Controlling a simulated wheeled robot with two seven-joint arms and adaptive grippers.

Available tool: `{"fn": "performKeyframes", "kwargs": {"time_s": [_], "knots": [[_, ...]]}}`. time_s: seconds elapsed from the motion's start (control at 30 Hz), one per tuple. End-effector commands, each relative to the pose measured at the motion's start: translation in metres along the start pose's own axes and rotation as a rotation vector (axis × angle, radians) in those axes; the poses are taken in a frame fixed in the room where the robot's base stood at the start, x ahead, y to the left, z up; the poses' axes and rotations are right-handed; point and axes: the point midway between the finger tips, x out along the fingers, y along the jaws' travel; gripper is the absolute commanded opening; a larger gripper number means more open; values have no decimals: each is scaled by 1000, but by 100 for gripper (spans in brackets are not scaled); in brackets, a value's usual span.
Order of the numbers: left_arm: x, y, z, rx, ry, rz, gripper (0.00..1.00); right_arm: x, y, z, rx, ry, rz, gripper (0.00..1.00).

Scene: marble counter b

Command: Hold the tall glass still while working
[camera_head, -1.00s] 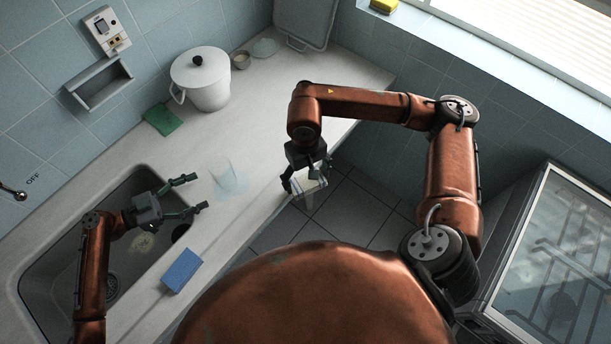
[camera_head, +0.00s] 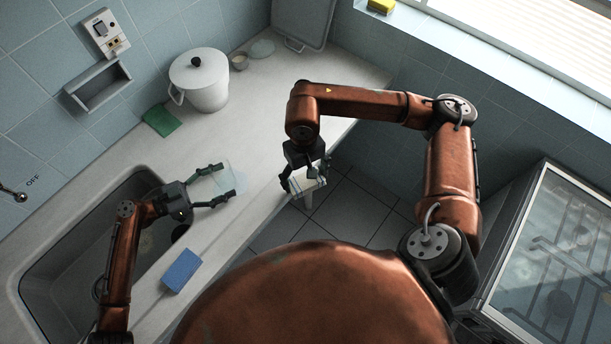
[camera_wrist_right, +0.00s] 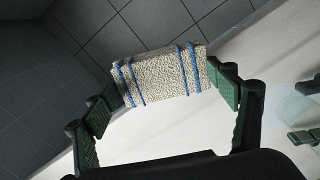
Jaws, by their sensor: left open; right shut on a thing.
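The tall glass (camera_head: 236,177), clear and faint, stands on the counter by the sink. My left gripper (camera_head: 227,181) is open, with its fingertips at the near side of the glass; I cannot tell whether they touch it. Part of the glass and a left finger seem to show at the right edge of the right wrist view. My right gripper (camera_head: 305,178) is shut on a pale cloth (camera_wrist_right: 160,76) with blue stripes. It holds the cloth at the counter's front edge, above the floor.
A sink (camera_head: 62,240) lies under my left arm. A blue sponge (camera_head: 182,271) lies on the counter's front strip. A green cloth (camera_head: 162,120) and a lidded white pot (camera_head: 203,84) are farther back.

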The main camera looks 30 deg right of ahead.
Motion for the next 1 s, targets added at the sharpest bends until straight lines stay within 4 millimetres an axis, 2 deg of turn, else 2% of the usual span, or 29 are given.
{"fn": "performKeyframes", "kwargs": {"time_s": [0.1, 0.6, 0.73, 0.87, 1.0], "knots": [[0, 0, 0, 0, 0, 0, 66, 0, 0, 0, 0, 0, 0, 60], [0, 0, 0, 0, 0, 0, 32, 0, 0, 0, 0, 0, 0, 60], [0, 0, 0, 0, 0, 0, 30, -2, -2, -2, 0, 1, -1, 60], [0, 0, 0, 0, 0, 0, 30, -14, -16, -18, 2, 7, -10, 60], [0, 0, 0, 0, 0, 0, 30, -43, -48, -50, 4, 17, -23, 60]]}}
